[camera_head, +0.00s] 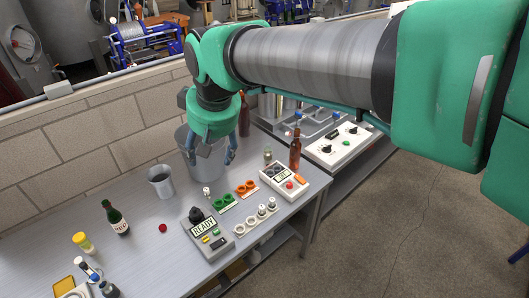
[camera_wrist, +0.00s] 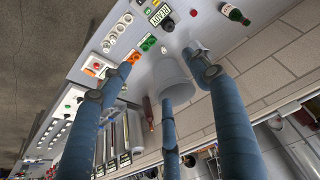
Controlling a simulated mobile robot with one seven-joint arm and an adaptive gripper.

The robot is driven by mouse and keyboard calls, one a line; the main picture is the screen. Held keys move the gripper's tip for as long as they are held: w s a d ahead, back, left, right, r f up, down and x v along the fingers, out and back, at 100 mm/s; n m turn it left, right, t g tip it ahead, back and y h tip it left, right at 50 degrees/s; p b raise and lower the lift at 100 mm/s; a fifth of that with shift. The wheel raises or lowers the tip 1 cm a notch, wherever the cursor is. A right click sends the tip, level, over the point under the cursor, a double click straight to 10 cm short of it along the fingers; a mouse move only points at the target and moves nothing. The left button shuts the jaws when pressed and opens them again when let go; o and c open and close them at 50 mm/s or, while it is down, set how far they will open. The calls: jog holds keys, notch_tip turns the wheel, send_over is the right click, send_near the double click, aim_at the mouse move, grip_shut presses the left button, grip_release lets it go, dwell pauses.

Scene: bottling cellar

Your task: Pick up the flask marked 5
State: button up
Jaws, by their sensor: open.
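I cannot make out a number 5 on any vessel in either view. A small pale flask-like bottle (camera_head: 268,155) stands on the bench near the brown bottle, too small to read. Another small whitish piece (camera_head: 206,191) stands near the green sockets. My gripper (camera_head: 211,160) hangs over the back of the bench, in front of the grey bucket (camera_head: 206,165). In the wrist view, the blue fingers of my gripper (camera_wrist: 160,75) are spread apart with nothing between them, and the bucket (camera_wrist: 172,82) shows behind them.
A grey jug (camera_head: 160,182), a dark green bottle (camera_head: 116,218) and a yellow-capped jar (camera_head: 83,242) stand at left. A brown bottle (camera_head: 295,150) stands near the button box (camera_head: 283,182). The READY device (camera_head: 205,233) sits near the front edge. A brick wall (camera_head: 90,150) runs behind.

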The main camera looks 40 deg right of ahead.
jog(key=w+d+g+p, duration=0.1)
jog(key=w+d, duration=0.9)
jog(key=w, duration=0.5)
jog(key=m+g+p, duration=0.1)
jog(key=g+p, duration=0.2)
send_over(268, 144)
notch_tip(268, 144, down, 36)
jog(key=shift+s+a+f+y, duration=0.2)
jog(key=shift+s+y, duration=0.1)
jog(key=shift+s, duration=0.1)
jog(key=shift+f, duration=0.1)
notch_tip(268, 144, down, 8)
jog(key=shift+f, duration=0.2)
